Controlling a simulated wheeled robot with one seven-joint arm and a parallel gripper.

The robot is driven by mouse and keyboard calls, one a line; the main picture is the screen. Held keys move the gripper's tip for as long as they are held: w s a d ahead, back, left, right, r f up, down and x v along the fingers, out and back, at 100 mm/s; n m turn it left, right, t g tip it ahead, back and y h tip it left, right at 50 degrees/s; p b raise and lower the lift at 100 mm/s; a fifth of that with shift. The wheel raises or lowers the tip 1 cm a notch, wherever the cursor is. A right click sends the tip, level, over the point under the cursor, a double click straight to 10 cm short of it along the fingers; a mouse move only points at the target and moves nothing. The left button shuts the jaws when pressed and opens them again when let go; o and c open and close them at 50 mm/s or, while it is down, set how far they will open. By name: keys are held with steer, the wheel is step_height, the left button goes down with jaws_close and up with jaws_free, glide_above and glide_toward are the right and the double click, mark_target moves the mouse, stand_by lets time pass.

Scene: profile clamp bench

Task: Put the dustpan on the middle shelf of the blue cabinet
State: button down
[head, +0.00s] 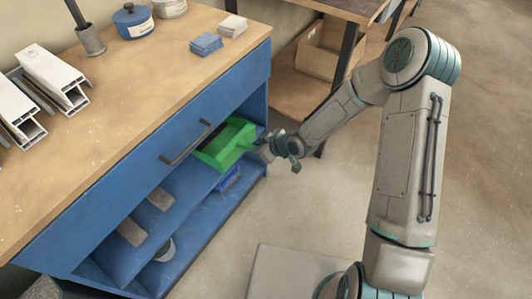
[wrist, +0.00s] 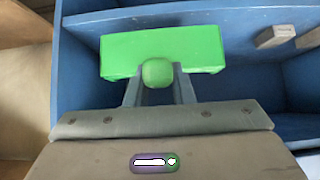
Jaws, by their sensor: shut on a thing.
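The green dustpan (head: 226,143) is at the right end of the blue cabinet (head: 110,204), just below the drawer front, with its pan toward the open shelves. My gripper (head: 267,150) is outside the cabinet front and shut on the dustpan's handle. In the wrist view, the dustpan (wrist: 120,52) lies ahead of my gripper (wrist: 158,84), with the rounded handle end between the fingers. The middle shelf (head: 190,182) shows below and left of the pan. Whether the pan touches the shelf cannot be told.
Grey blocks (head: 160,199) lie farther left on the shelf. A small blue item (head: 229,178) is below the dustpan. The drawer handle (head: 185,143) juts out nearby. The cabinet side wall (wrist: 68,70) is close on the left in the wrist view.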

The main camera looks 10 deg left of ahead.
mark_target(246, 149)
steer(key=b+x, duration=0.3)
steer(key=x, duration=0.1)
steer(key=shift+a, duration=0.15)
steer(key=shift+b+x, duration=0.85)
steer(key=shift+x, duration=0.3)
steer(key=shift+w+a+r, duration=0.1)
steer(key=shift+r, duration=0.05)
jaws_free()
steer(key=s+d+r+p, duration=0.3)
steer(key=s+d+p, duration=0.1)
steer(key=d, duration=0.6)
steer(key=shift+d+r, duration=0.15)
steer(key=shift+r, duration=0.05)
steer(key=shift+s, duration=0.1)
stand_by(0.5)
